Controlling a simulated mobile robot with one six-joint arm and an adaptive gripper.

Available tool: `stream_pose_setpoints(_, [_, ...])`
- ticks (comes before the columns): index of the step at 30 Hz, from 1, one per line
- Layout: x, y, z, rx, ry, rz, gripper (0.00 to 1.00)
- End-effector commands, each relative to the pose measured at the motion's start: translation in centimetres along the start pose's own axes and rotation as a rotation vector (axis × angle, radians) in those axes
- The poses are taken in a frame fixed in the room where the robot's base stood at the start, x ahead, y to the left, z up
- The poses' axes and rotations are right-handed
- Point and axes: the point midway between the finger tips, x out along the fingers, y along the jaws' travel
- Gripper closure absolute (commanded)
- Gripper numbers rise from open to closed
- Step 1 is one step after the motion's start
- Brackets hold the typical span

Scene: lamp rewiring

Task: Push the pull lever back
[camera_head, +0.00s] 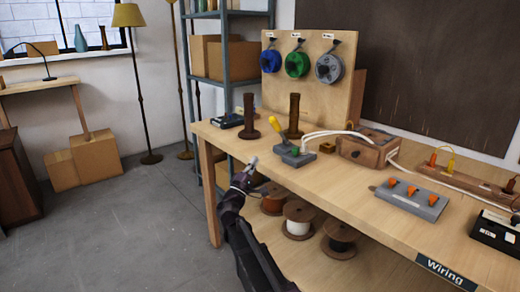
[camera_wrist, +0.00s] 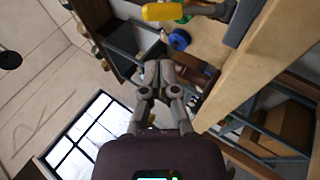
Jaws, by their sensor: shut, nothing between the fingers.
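The pull lever (camera_head: 273,124) has a yellow grip and a green lower part, and leans up and to the left from a grey base (camera_head: 292,153) on the workbench. Its yellow grip (camera_wrist: 163,11) also shows at the top of the wrist view. My gripper (camera_head: 253,160) is in front of the bench's front edge, lower and to the left of the lever in the head view. In the wrist view my gripper (camera_wrist: 159,68) has its fingers together with nothing between them. It is apart from the lever.
Two dark brown posts (camera_head: 249,117) stand behind the lever. A wooden box (camera_head: 367,148) with white cables sits to its right, and a grey block with orange switches (camera_head: 410,199) lies nearer. Wire spools (camera_head: 298,220) lie below the bench top. The floor at left is clear.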

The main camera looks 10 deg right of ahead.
Motion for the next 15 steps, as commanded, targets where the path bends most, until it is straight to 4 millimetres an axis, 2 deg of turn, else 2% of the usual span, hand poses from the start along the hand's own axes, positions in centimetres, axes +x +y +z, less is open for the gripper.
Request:
stream_pose_setpoints(8, [2.5,0.2,-0.1,-0.001,-0.001,0.000,1.00])
stream_pose_setpoints(15, [5.6,0.3,-0.1,0.000,0.000,-0.001,1.00])
